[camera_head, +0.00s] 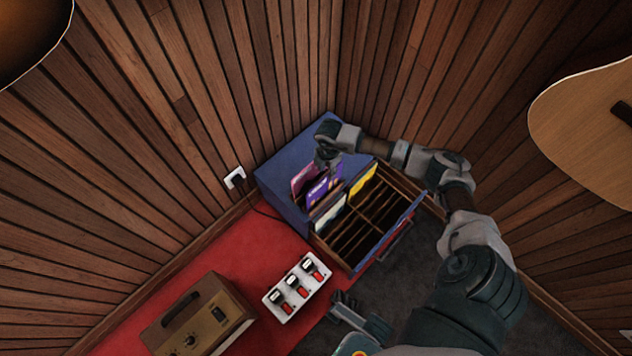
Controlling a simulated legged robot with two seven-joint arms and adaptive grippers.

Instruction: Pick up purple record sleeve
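The purple record sleeve (318,191) stands upright and slightly tilted at the left back of an open, divided drawer (352,241) in a blue cabinet (284,178). My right gripper (325,166) comes from above and its fingers are at the sleeve's top edge. They hide part of that edge, and I cannot tell whether they are closed on it. My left gripper (340,308) is low in the picture, over the floor in front of the drawer, apart from the sleeve. Its fingers look spread and empty.
A pink sleeve (301,179), a yellow sleeve (363,180) and a pale sleeve (329,216) stand near the purple one. A white pedal board (297,287) and a brown amplifier (198,318) are on the red carpet. Wooden walls meet behind the cabinet. A guitar (585,125) hangs at right.

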